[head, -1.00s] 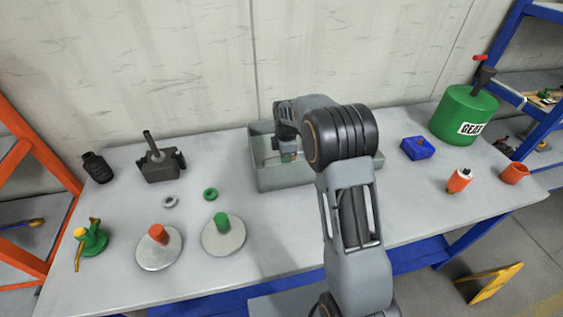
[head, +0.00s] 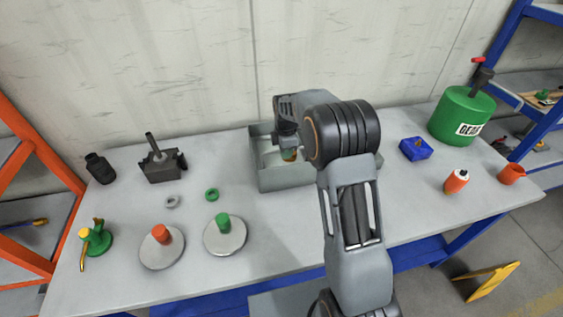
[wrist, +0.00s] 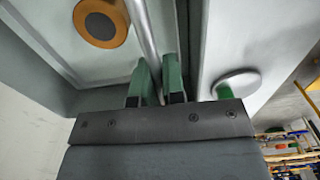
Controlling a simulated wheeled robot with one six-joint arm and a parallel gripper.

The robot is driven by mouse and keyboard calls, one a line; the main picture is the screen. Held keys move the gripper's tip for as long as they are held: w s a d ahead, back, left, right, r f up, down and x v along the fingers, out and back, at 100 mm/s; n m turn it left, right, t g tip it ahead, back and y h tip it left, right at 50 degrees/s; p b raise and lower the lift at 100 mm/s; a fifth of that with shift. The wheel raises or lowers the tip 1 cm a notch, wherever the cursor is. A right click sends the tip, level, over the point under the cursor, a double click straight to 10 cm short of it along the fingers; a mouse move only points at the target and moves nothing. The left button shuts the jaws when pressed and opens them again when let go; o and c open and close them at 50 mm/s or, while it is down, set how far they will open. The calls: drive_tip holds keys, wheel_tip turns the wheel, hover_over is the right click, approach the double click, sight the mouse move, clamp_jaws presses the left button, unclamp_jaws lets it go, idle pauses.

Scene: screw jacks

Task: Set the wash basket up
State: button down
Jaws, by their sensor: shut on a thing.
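A grey-green open tray (head: 284,180) stands at the back middle of the table; I cannot tell whether it is the wash basket itself. My gripper reaches into it from above, mostly hidden by my arm in the head view. In the wrist view my gripper's green fingers (wrist: 159,82) are shut on a thin silver rod (wrist: 146,32). Where the rod ends is hidden. An orange disc with a dark centre (wrist: 101,22) lies beside the rod, over the tray floor. A small orange and green thing (head: 289,155) shows inside the tray in the head view.
Two round plates with an orange peg (head: 162,250) and a green peg (head: 224,237) stand front left. A green ring (head: 212,194) and a grey ring (head: 172,201) lie behind them. A blue block (head: 415,149) and a green can (head: 462,115) stand right. The front middle is clear.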

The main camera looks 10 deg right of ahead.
drive_tip(key=shift+w+r+p, duration=0.2)
drive_tip(key=shift+r+p, duration=0.9)
drive_tip(key=shift+r, duration=1)
drive_tip(key=c, duration=1.4)
unclamp_jaws()
drive_tip(key=shift+s, duration=0.15)
drive_tip(key=o, duration=0.4)
drive_tip(key=shift+f, duration=0.25)
wheel_tip(320, 180, up, 10)
drive_tip(key=p, duration=0.4)
drive_tip(key=shift+p, duration=0.4)
